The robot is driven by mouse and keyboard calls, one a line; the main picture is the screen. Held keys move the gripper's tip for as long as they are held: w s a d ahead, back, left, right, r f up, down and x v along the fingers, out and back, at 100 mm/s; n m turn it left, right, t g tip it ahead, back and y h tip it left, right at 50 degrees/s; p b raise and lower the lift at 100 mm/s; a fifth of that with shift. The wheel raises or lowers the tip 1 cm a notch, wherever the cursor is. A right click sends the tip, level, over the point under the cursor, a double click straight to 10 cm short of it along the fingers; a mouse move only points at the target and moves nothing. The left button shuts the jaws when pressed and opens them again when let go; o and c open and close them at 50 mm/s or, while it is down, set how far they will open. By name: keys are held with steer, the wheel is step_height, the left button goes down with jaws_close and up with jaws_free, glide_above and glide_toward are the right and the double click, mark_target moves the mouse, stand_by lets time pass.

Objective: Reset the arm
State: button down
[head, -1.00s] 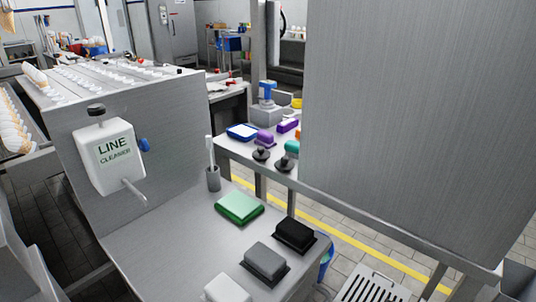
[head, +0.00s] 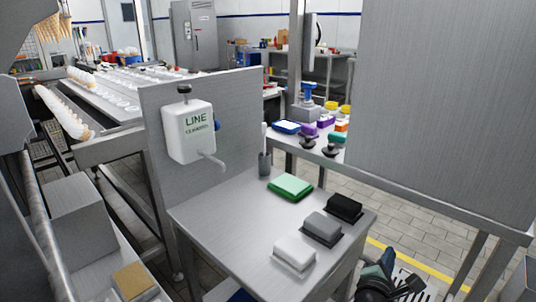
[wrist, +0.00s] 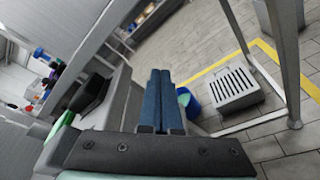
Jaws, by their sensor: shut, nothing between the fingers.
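My gripper (wrist: 165,100) shows in the wrist view with its two long blue fingers pressed side by side, shut and empty. It points down toward the tiled floor, beside the metal worktable's edge. In the head view, what appears to be my gripper (head: 388,262) is at the bottom right, just right of the worktable (head: 225,215) and partly cut off by the frame.
On the worktable lie a green pad (head: 290,187), a black block (head: 345,207), a grey block (head: 322,229) and a white block (head: 294,254). A LINE cleaner dispenser (head: 189,132) hangs behind. A blue bin (wrist: 188,103) and slotted grey box (wrist: 235,87) stand on the floor.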

steer(key=s+a+r+m+t+y+b, duration=0.15)
steer(key=a+r+m+t+b, duration=0.25)
steer(key=a+r+m, duration=0.55)
steer(key=s+a+r+m+t+y+b, duration=0.1)
steer(key=s+a+r+m+t+b, duration=0.2)
steer(key=a+r, duration=0.8)
steer(key=s+a+r+m+t+y+b, duration=0.3)
steer(key=s+a+r+t, duration=0.1)
steer(key=s+r, duration=0.4)
steer(key=s+a+r+m+t+y+b, duration=0.3)
steer(key=s+a+r+m+y, duration=0.1)
steer(key=s+r, duration=0.45)
step_height(320, 180, up, 38)
steer(key=s+p, duration=0.1)
steer(key=p, duration=3.7)
steer(key=shift+a+p, duration=0.25)
steer(key=shift+p, duration=0.1)
